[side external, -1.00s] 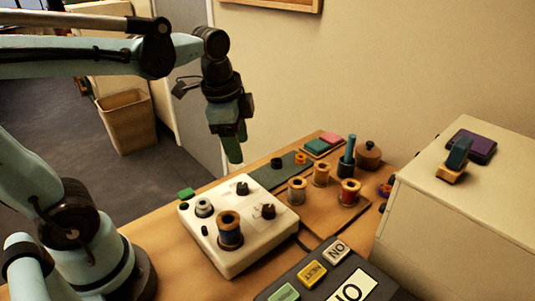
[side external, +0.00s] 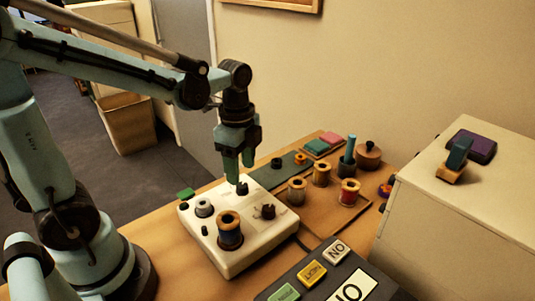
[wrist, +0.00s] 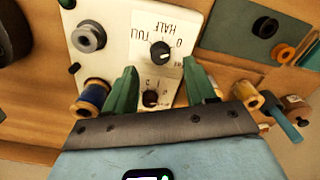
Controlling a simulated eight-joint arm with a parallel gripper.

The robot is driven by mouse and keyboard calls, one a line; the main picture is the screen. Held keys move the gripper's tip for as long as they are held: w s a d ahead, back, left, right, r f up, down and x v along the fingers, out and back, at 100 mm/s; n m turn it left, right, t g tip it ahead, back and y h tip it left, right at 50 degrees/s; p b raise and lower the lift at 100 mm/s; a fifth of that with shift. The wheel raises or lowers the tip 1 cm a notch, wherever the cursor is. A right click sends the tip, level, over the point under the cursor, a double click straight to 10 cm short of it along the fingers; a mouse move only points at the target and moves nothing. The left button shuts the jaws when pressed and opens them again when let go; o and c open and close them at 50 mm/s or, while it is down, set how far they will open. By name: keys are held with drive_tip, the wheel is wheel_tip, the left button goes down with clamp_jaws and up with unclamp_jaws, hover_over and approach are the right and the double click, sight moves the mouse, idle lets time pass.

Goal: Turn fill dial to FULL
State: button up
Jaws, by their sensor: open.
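The white control box (side external: 208,256) sits on the wooden table. Its fill dial (side external: 242,188) is a small black knob near the back edge. In the wrist view the fill dial (wrist: 161,52) has FULL printed to its left, HALF above and 0 to its right. A pale mark shows on the knob's right side, roughly toward 0. My gripper (side external: 239,179) is open, pointing down just above the fill dial. In the wrist view my gripper (wrist: 159,68) has its fingers apart, one on each side of the knob. Nothing is held. Contact with the knob cannot be told.
A second black dial (side external: 268,211), a grey knob (side external: 204,207) and a blue thread spool (side external: 229,230) are on the same box. Several thread spools stand on a brown board (side external: 325,215) to the right. A keypad (side external: 330,285) is in front. A large pale cabinet (side external: 460,225) stands at right.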

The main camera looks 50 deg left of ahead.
sight(242, 185)
drive_tip(key=shift+f, duration=2.3)
drive_tip(key=shift+c, duration=0.5)
clamp_jaws()
